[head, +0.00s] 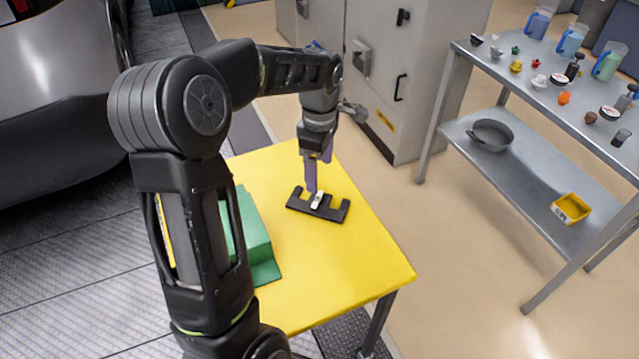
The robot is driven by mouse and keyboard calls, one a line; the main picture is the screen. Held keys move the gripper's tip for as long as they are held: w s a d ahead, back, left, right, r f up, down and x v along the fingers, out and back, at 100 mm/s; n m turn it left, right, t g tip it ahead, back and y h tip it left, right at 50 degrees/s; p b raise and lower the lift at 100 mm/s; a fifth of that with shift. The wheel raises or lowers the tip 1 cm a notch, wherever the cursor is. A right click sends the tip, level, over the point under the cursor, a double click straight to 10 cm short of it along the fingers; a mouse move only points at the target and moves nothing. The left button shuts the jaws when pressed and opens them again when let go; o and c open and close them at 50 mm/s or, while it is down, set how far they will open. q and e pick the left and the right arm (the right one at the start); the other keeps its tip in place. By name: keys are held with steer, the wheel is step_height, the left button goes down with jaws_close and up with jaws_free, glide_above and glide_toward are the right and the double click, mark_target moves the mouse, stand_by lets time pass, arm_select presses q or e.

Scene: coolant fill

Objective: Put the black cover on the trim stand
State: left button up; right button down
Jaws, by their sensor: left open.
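The black cover (332,213) lies flat on the yellow table (360,265). It is a dark, notched plate with a small white piece (317,200) at its middle. My left gripper (317,178) points down over the cover with its purple fingers open. One fingertip is right at the white piece; I cannot tell whether it touches. A green, sloped block with a flat base (262,258) stands on the table left of the cover and may be the trim stand. My left arm hides part of it. My right gripper is not in view.
The yellow table is bare in front of and right of the cover. A grey cabinet (425,60) stands behind it. At the right is a metal shelf (520,75) with jugs and small caps on top, and a pan (490,135) and a yellow bin (570,209) below.

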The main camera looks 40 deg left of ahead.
arm_select(q)
step_height(320, 180, up, 2)
steer(key=shift+r, duration=0.1)
stand_by(0.9)
